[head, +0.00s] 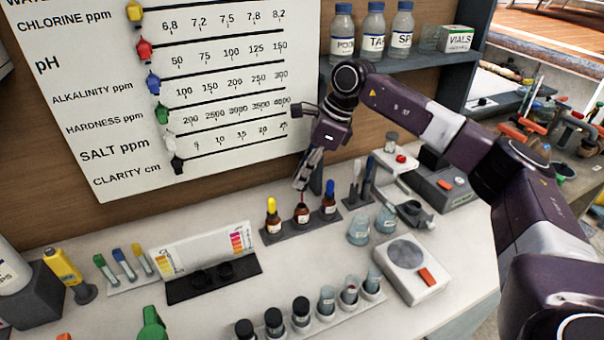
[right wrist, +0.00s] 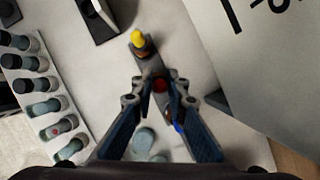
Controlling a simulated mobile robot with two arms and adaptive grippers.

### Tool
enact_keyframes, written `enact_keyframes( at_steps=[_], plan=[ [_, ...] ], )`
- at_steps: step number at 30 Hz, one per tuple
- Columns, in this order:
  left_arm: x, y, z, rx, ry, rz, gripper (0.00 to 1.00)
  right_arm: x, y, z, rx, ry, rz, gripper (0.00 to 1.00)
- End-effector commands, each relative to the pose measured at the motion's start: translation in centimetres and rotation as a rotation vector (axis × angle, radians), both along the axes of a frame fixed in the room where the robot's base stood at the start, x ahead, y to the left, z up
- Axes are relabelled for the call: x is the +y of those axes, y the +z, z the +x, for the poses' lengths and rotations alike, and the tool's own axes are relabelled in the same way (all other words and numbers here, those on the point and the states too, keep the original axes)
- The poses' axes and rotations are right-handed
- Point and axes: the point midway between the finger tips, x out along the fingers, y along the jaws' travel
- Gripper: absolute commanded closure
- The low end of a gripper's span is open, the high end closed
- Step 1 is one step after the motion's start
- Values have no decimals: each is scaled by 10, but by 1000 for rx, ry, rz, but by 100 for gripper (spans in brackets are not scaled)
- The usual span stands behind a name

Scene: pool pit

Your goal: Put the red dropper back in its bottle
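The dropper bottle for the red dropper (head: 302,216) is brown with a pale label and stands in the middle of a small dark rack (head: 287,233). My right gripper (head: 302,186) points down right above it. In the right wrist view the red dropper's bulb (right wrist: 160,85) lies between the fingertips of my right gripper (right wrist: 160,80), which close in on it from both sides. The fingers hide most of the dropper, and I cannot tell how deep its tube sits in the bottle. My left gripper is not in view.
A yellow-topped bottle (head: 272,220) and a blue-topped bottle (head: 329,203) flank the red one closely. A dark stand holding tools (head: 357,195) and clear beakers (head: 359,231) are to the right. A row of vials (head: 301,312) stands in front, with open bench between.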

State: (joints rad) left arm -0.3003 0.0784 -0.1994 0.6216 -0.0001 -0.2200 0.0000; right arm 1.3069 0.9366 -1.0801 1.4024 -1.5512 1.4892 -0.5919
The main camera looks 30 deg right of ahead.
Motion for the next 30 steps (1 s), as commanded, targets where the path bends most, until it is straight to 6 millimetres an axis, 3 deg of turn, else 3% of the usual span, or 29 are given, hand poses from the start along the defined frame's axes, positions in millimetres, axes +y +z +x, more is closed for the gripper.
enact_keyframes(
  at_steps=[30],
  plan=[
    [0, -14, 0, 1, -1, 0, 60, 0, -21, 0, 0, 1, 0, 91]
  ],
)
